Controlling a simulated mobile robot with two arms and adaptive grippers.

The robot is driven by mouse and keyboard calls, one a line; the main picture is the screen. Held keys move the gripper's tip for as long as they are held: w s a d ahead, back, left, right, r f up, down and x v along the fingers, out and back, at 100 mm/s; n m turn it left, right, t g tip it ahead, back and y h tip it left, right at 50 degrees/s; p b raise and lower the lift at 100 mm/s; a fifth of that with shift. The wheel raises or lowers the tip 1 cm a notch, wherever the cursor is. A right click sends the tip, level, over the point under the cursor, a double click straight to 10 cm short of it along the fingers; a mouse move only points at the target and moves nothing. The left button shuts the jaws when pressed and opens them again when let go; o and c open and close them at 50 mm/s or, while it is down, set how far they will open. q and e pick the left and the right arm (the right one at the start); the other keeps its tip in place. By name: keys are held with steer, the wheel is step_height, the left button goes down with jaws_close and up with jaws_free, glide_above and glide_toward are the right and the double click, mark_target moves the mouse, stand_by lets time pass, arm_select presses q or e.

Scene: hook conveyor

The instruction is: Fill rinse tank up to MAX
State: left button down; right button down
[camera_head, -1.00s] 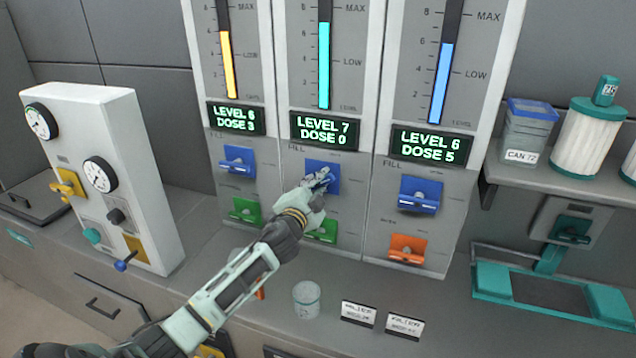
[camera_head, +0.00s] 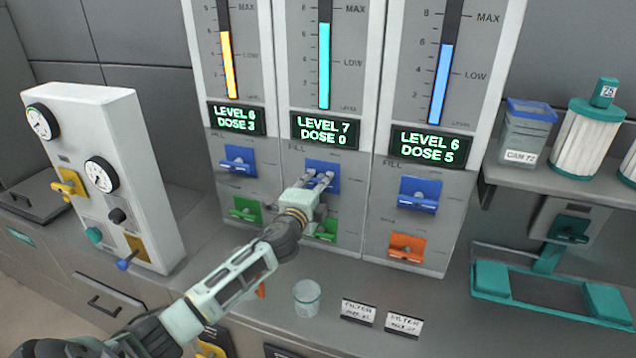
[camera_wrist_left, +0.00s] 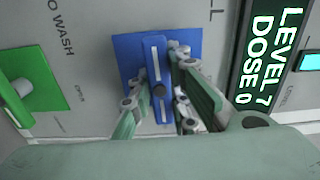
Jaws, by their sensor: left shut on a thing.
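Three tank panels stand side by side; no tank name is readable. The middle gauge (camera_head: 324,66) has a teal column between LOW and MAX. Its display (camera_head: 325,131) reads LEVEL 7, DOSE 0. Below is a blue FILL lever (camera_wrist_left: 156,75) on a blue plate (camera_wrist_left: 130,58). My left gripper (camera_head: 318,181) is at this lever, its fingers on either side and shut on it; the fingers hide part of the lever in the head view. A green lever (camera_wrist_left: 22,88) sits beside it in the wrist view. My right gripper is not in view.
The left display (camera_head: 237,119) reads LEVEL 6, DOSE 3; the right display (camera_head: 432,144) reads LEVEL 6, DOSE 5. Neighbouring blue levers (camera_head: 238,160) (camera_head: 418,195) flank the middle one. A clear cup (camera_head: 307,299) and two label cards (camera_head: 359,312) stand on the counter below.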

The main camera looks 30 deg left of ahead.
arm_select(q)
steer(key=shift+f, duration=0.1)
steer(key=c, duration=1.6)
jaws_free()
steer(key=shift+c, duration=0.2)
steer(key=v, duration=1.2)
